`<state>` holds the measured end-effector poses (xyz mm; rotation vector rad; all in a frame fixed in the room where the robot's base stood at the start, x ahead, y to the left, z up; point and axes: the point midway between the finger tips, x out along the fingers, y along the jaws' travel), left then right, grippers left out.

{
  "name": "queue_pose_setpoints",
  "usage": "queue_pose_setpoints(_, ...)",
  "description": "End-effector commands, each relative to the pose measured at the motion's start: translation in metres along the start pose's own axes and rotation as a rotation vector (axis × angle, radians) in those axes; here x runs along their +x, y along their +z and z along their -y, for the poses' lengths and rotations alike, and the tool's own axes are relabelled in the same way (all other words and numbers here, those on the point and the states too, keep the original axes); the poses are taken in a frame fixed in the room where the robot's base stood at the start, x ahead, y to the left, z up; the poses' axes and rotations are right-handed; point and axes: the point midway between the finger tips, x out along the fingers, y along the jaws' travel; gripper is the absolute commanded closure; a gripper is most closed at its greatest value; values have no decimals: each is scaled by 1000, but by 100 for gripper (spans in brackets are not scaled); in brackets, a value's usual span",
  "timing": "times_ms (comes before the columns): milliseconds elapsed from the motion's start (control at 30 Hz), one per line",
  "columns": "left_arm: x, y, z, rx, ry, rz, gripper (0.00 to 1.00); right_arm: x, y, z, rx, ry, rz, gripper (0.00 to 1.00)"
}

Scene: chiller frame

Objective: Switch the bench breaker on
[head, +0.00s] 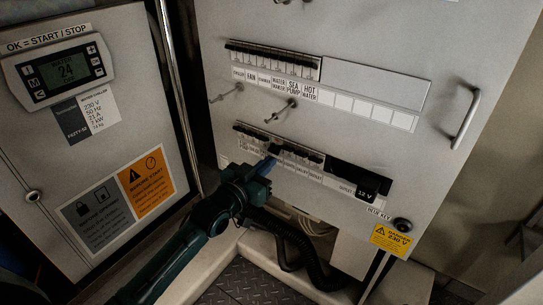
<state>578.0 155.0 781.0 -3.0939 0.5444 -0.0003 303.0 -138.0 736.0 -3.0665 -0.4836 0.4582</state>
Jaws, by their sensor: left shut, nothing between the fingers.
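The lower row of breakers (250,132) sits in a slot on the grey panel; its small labels are mostly unreadable and partly hidden by my gripper. I cannot make out which breaker is labelled bench. My left gripper (273,153) is shut and empty, its tip at the middle of this lower row. I cannot tell whether the tip touches a switch. The upper row of breakers (275,58) has labels such as FAN, SEA PUMP and HOT WATER. My right gripper is not in view.
A door with a display (66,70) and warning stickers (145,182) stands at the left. Metal latches (282,111) and a handle (466,118) stick out from the panel. A black knob (402,224) sits at lower right. Black hoses (290,243) lie below.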

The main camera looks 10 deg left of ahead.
Motion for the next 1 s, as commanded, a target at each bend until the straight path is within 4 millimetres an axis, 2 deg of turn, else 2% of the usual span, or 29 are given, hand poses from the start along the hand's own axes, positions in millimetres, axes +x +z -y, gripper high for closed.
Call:
queue_pose_setpoints(167, 7, 0, 0, 0, 0, 0, 100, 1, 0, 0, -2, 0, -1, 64)
queue_pose_setpoints(567, 7, -1, 0, 0, 0, 0, 100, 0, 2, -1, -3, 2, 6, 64)
queue_pose_setpoints(1000, 7, -14, 0, 0, 0, -2, 100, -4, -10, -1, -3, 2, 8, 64)
